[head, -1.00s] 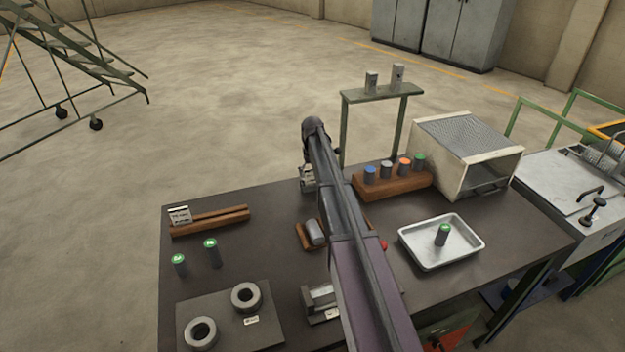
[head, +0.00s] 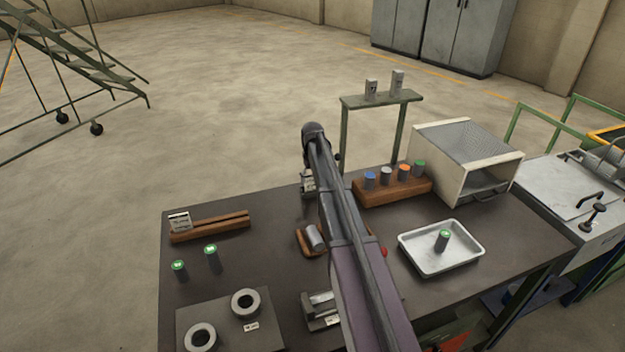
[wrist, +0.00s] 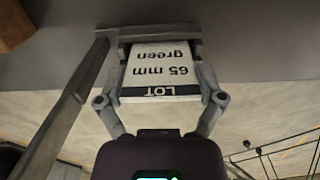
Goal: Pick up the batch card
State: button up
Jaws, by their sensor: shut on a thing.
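The batch card (wrist: 160,68) is a white card with a dark band. It reads "LOT", "65 mm" and "green", upside down in the wrist view. My gripper (wrist: 160,62) has a finger on each side of the card and is shut on it. In the head view my gripper (head: 308,184) is at the far edge of the dark table, left of the green stand, mostly hidden by my arm. Whether the card touches the table cannot be told.
On the dark table (head: 270,215), a slotted wooden bar (head: 215,228) with another card is at left. A wooden rack (head: 395,190) of colour-topped cylinders, a wire-mesh box (head: 465,150) and a metal tray (head: 440,262) are at right. A green stand (head: 382,98) rises behind.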

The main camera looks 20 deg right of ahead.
jog(key=shift+r+p, duration=1.55)
jog(key=shift+r, duration=0.2)
jog(key=s+a+r+p, duration=0.1)
jog(key=s+a, duration=0.1)
jog(key=s, duration=1.3)
jog(key=shift+s+a, duration=0.35)
jog(key=shift+s, duration=0.05)
jog(key=o, duration=0.5)
jog(key=c, duration=0.3)
jog(key=shift+r, duration=0.25)
jog(key=shift+r+p, duration=2.3)
jog(key=shift+p, duration=0.25)
jog(key=shift+s, duration=0.15)
